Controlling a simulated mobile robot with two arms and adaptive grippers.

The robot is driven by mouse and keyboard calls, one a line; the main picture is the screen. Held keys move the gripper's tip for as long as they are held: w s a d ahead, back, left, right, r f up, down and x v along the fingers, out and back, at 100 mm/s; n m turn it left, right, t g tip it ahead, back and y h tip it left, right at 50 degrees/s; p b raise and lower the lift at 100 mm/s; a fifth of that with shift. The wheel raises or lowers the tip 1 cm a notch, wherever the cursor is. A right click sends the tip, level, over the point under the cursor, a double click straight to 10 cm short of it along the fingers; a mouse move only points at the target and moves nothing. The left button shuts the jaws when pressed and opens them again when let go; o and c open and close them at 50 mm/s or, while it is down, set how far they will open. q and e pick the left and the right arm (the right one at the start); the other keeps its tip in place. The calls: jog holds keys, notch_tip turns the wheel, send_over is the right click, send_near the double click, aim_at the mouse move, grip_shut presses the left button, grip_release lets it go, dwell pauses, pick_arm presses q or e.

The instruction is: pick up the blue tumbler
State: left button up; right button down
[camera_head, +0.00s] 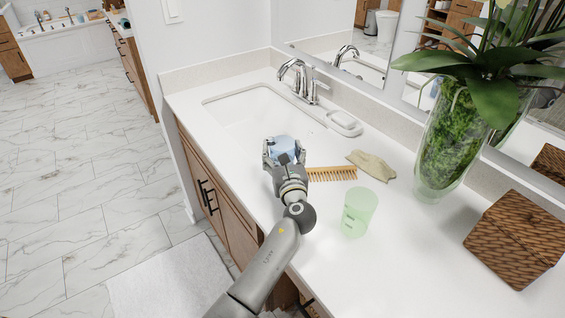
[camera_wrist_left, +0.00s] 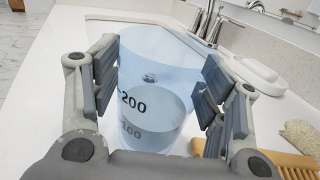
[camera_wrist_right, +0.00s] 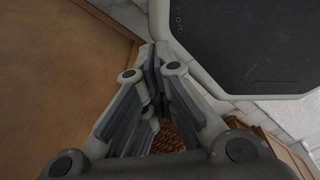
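The blue tumbler (camera_head: 284,146) is a see-through light-blue cup with marks such as 200 and 100. It is by the front edge of the sink. In the left wrist view the tumbler (camera_wrist_left: 155,85) looks upright and fills the space between the fingers. My left gripper (camera_head: 285,158) is open around it, one finger on each side; I cannot tell whether the pads touch it. My right gripper (camera_wrist_right: 157,75) shows only in its own wrist view, with its fingertips together and nothing seen between them.
A comb (camera_head: 332,174) lies just right of my left gripper. A green tumbler (camera_head: 358,212), a beige cloth (camera_head: 372,165), a soap dish (camera_head: 344,123), a plant vase (camera_head: 450,145) and a woven box (camera_head: 515,238) stand on the counter. The faucet (camera_head: 300,80) rises behind the sink.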

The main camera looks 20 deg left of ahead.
pick_arm(q)
jog(key=c, duration=0.7)
jog(key=shift+r, duration=0.2)
